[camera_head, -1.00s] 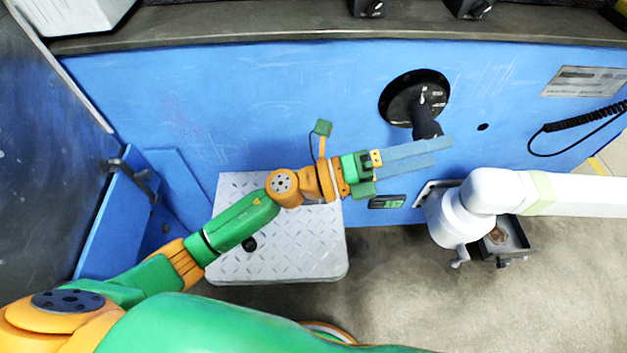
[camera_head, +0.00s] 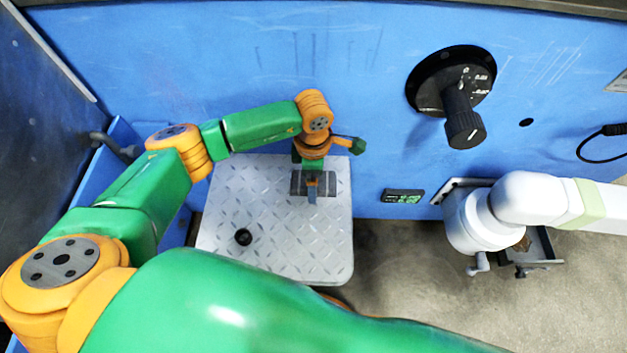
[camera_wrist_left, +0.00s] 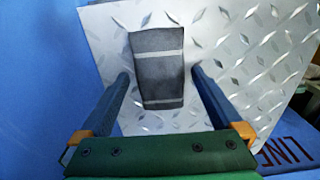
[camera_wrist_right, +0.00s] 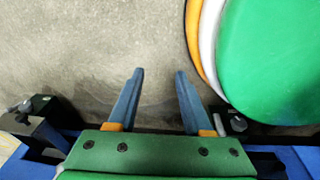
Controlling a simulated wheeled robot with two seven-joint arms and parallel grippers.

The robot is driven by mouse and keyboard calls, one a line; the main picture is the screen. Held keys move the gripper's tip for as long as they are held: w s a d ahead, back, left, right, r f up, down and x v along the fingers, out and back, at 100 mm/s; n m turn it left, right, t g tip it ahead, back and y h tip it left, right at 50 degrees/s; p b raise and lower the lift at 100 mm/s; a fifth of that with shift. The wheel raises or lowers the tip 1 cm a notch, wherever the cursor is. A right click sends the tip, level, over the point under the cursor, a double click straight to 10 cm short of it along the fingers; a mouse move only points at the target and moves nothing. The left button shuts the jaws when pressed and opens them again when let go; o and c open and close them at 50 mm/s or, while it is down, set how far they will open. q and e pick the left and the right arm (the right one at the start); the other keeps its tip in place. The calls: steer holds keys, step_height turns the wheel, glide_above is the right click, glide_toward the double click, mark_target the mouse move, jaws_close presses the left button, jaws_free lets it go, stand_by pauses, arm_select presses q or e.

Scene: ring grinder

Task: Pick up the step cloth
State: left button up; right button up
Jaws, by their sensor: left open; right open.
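The step cloth (camera_wrist_left: 157,68) is a dark grey folded cloth with two light stripes. It lies on the diamond-plate step (camera_head: 290,240), near its back edge. In the head view the cloth (camera_head: 328,183) is partly hidden by my left gripper (camera_head: 312,196), which points down at it. In the left wrist view my left gripper (camera_wrist_left: 160,85) is open, with a finger on either side of the cloth and gaps between; the cloth is not gripped. My right gripper (camera_wrist_right: 155,75) is open and empty in the right wrist view, over bare floor. It is not visible in the head view.
A blue machine wall (camera_head: 200,60) stands behind the step, with a black knob (camera_head: 463,115) and a small digital display (camera_head: 403,196). A white jointed arm-like pipe (camera_head: 525,195) and a small dark tray (camera_head: 540,248) are at the right.

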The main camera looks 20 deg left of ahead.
arm_select(q)
steer(key=c, duration=1.2)
steer(key=shift+o, duration=0.2)
step_height(320, 180, up, 4)
steer(key=shift+f+p, duration=0.25)
steer(key=shift+p, duration=0.25)
steer(key=s+d+r+p, duration=0.2)
steer(key=s+d+r, duration=0.1)
steer(key=s+r, duration=0.6)
steer(key=s, duration=0.4)
steer(key=shift+s+d+r, duration=0.3)
arm_select(e)
steer(key=s+a+r, duration=0.2)
steer(key=r, duration=0.1)
steer(key=shift+a, duration=0.1)
